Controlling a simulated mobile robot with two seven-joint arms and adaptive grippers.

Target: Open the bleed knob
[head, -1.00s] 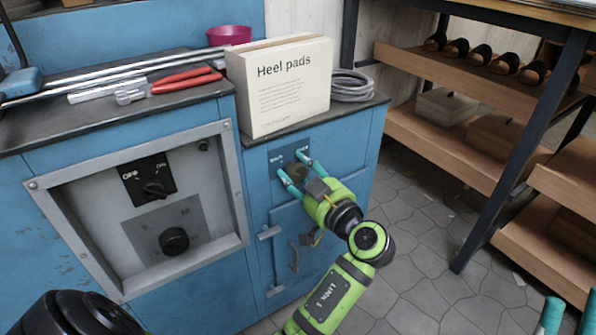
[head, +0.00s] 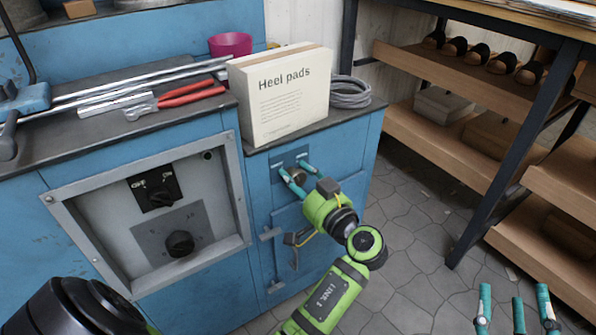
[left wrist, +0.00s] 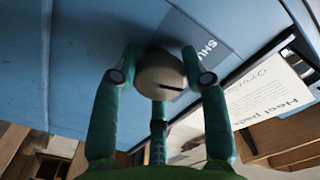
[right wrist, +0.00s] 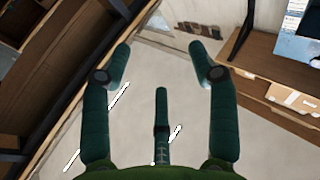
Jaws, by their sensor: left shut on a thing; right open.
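The bleed knob (head: 298,175) is a small round brownish knob on a grey-blue label plate (head: 289,161) on the blue cabinet's right front. In the left wrist view the knob (left wrist: 160,74) is pale, with a dark slot in its face. Lettering starting "SHU" shows on the plate beside it. My left gripper (head: 297,174) is shut on the knob, with its teal fingers around the sides. The fingers partly hide the knob and plate in the head view. My right gripper (head: 515,292) is open and empty at the lower right, over the floor.
A "Heel pads" box (head: 284,97) stands on the cabinet top above the knob, beside coiled cable (head: 350,92). Red-handled pliers (head: 190,94) and metal rods lie left. A recessed panel (head: 165,222) holds a switch and dial. Wooden shelving (head: 440,80) stands right; floor between is clear.

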